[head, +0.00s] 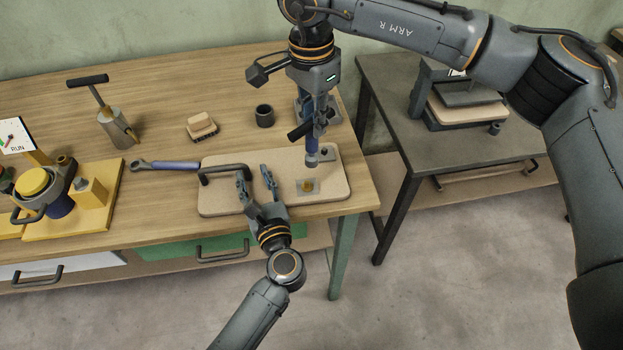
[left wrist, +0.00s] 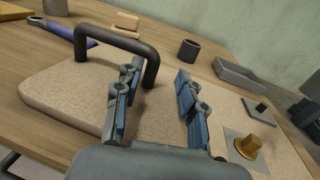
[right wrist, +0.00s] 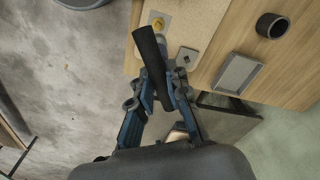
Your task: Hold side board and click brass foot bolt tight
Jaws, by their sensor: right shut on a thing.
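The side board (head: 235,197) lies flat on the bench by its front right edge, with a black bar handle (head: 222,168) at its left end. The brass foot bolt (head: 308,186) stands on a small metal plate at the board's right part; it also shows in the left wrist view (left wrist: 247,146). My left gripper (head: 257,180) is open over the board, just right of the handle, with nothing between its fingers. My right gripper (head: 318,120) is shut on a blue-shafted tool with a black grip (right wrist: 147,55). The tool's grey tip (head: 311,160) points down, apparently above the bolt and apart from it.
A blue-handled wrench (head: 175,165) lies left of the board. A dark cup (head: 264,116), a small wooden block (head: 201,124) and a grey pump-like tool (head: 116,125) stand behind. A yellow fixture (head: 95,208) is at left. A grey side table (head: 440,135) stands right, across a gap.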

